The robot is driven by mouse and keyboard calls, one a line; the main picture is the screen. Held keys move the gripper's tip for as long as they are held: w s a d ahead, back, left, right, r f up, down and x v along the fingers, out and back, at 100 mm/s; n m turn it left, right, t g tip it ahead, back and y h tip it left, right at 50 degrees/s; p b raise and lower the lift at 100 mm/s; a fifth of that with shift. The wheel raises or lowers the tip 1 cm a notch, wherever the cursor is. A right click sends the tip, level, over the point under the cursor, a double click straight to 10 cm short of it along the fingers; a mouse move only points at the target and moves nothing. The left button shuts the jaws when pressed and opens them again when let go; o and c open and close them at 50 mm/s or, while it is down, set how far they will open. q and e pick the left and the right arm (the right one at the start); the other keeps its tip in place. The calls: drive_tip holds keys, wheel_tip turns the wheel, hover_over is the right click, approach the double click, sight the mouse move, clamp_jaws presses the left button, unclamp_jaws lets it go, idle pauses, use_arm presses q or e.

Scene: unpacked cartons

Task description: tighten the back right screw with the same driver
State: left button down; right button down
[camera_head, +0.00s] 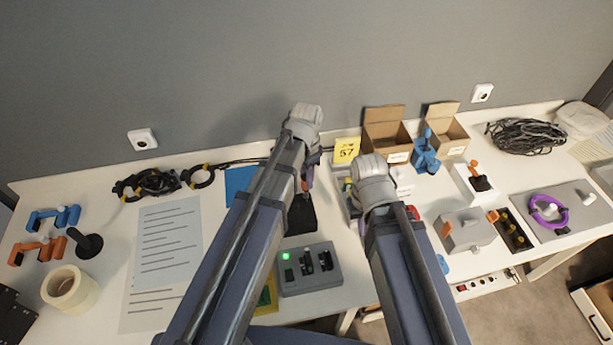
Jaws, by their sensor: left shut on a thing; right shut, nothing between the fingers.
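My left gripper (308,180) is mostly hidden behind its own forearm, over the middle of the table. It is shut on a slim reddish thing, apparently the driver (306,186), of which only a sliver shows. A black block (303,213) lies just below it; I cannot tell whether the driver touches it. The screws, including the back right one, cannot be made out. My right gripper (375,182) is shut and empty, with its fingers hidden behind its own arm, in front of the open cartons.
A grey box with a green light (309,269) stands in front. Open cartons (386,140), a blue clamp-like thing (426,155) and a grey case (466,231) stand to the right. Papers (168,240), a tape roll (69,289) and cables (147,184) lie left.

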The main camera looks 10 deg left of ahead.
use_arm(q)
drive_tip(key=shift+f, duration=0.35)
drive_tip(key=m, duration=0.9)
drive_tip(key=shift+s, duration=0.1)
drive_tip(key=m, duration=0.5)
drive_tip(key=shift+m, duration=0.3)
drive_tip(key=m, duration=0.5)
drive_tip(key=shift+n, duration=0.9)
drive_tip(key=shift+r, duration=0.15)
